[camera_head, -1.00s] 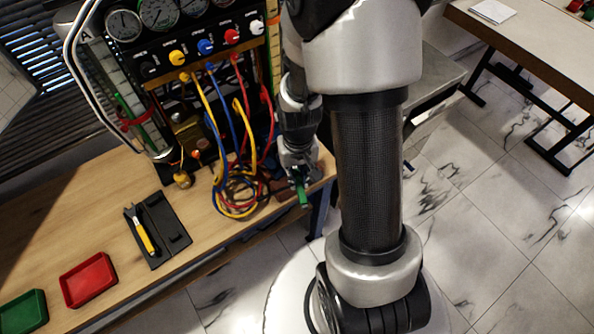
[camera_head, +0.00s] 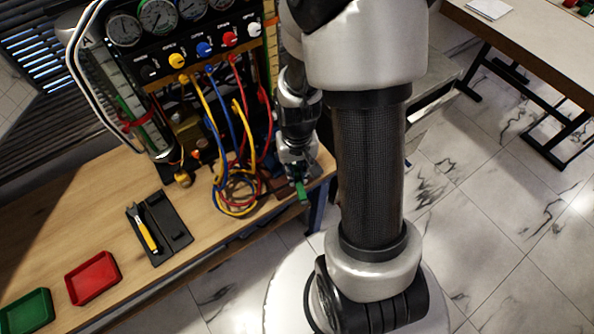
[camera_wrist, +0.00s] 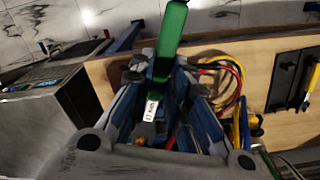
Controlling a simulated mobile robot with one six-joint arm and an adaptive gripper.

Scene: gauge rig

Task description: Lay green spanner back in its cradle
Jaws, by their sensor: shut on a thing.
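My gripper (camera_head: 297,180) is shut on the green spanner (camera_head: 302,191) near the right end of the wooden bench. In the wrist view the green spanner (camera_wrist: 170,35) stands out between the fingers (camera_wrist: 160,80), with a white label near the grip. Its far end is partly hidden by the fingers. The black cradle (camera_head: 174,218) lies on the bench, left of my gripper. A yellow-handled tool (camera_head: 146,233) lies in its left slot; the right part is bare. The cradle also shows at the right of the wrist view (camera_wrist: 283,80).
Coiled yellow, blue and red hoses (camera_head: 238,190) lie between my gripper and the cradle, below the gauge panel (camera_head: 200,55). A red tray (camera_head: 93,278) and a green tray (camera_head: 27,312) stand on the bench at left. Bench in front of the cradle is narrow.

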